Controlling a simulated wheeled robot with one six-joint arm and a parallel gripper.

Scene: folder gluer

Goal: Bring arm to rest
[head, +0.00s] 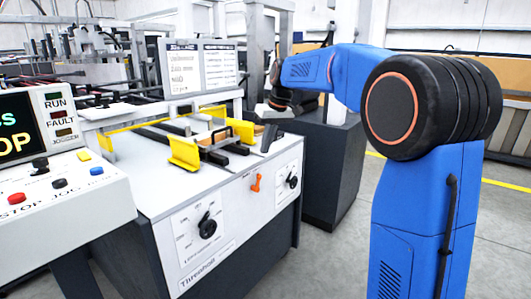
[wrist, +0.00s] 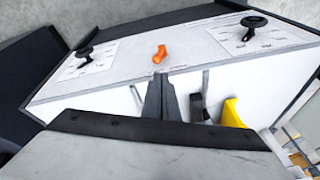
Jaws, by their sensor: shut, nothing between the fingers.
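My blue and black arm (head: 345,75) reaches leftward from its upright column toward the white machine table (head: 150,185). Its forearm bends down to the wrist near the table's back right corner. My gripper (head: 268,148) is small and dark in the head view, above the right part of the table. In the wrist view my gripper (wrist: 158,78) shows as two dark fingers closed together, with nothing between them. Its tips point toward the table edge with the orange lever (wrist: 160,54). I cannot tell the exact gap between the fingertips and the table.
Yellow guides (head: 184,153) and a black-handled part (head: 216,143) stand on the table, left of my gripper. The front panel carries black knobs (head: 208,226). A control panel (head: 60,190) is at far left. A dark cabinet (head: 330,165) stands behind; open floor lies in front.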

